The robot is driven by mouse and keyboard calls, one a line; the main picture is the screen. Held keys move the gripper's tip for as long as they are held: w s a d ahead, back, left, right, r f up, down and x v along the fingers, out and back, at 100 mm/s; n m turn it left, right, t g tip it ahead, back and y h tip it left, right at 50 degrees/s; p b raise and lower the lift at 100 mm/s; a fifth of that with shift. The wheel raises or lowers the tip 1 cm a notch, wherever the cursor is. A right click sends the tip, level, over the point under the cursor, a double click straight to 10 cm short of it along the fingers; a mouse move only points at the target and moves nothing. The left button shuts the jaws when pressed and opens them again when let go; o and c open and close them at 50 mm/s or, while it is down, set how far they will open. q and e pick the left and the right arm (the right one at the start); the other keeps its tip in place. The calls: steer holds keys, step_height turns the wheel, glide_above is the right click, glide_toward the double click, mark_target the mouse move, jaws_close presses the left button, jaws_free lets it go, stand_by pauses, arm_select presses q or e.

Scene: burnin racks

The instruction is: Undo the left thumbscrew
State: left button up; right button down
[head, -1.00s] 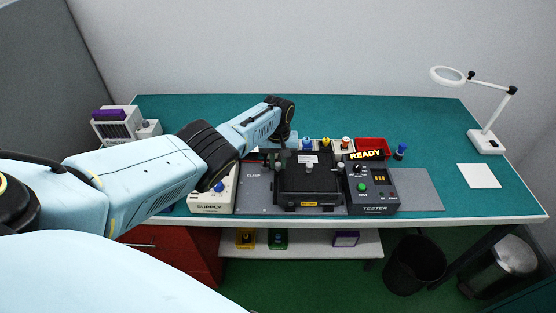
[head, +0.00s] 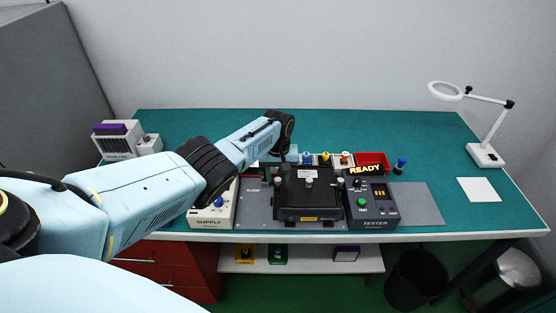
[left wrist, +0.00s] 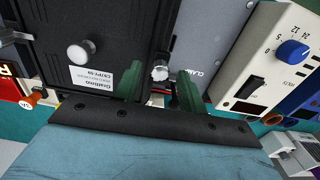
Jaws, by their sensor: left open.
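The left thumbscrew (left wrist: 160,71) is a small pale metallic knob at the edge of the black fixture (left wrist: 40,20). It stands between the two dark green fingers of my left gripper (left wrist: 161,90) in the left wrist view, with gaps to both. The gripper is open and holds nothing. In the head view the left gripper (head: 270,169) is above the fixture's left side, partly hidden by its own arm. A pale knob (head: 277,181) shows at the fixture's left edge and a matching one (head: 340,182) at its right. My right gripper is out of view.
The fixture's lid carries a round knob (left wrist: 80,52) and a white label. The supply box (head: 212,207) stands to the left and the tester (head: 372,204) to the right. Behind are several coloured plugs and a red bin (head: 372,160). The bench's right side is mostly clear.

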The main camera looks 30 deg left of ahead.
mark_target(278, 179)
arm_select(q)
step_height(278, 179, up, 13)
steer(key=shift+p, duration=0.45)
steer(key=shift+f, duration=0.15)
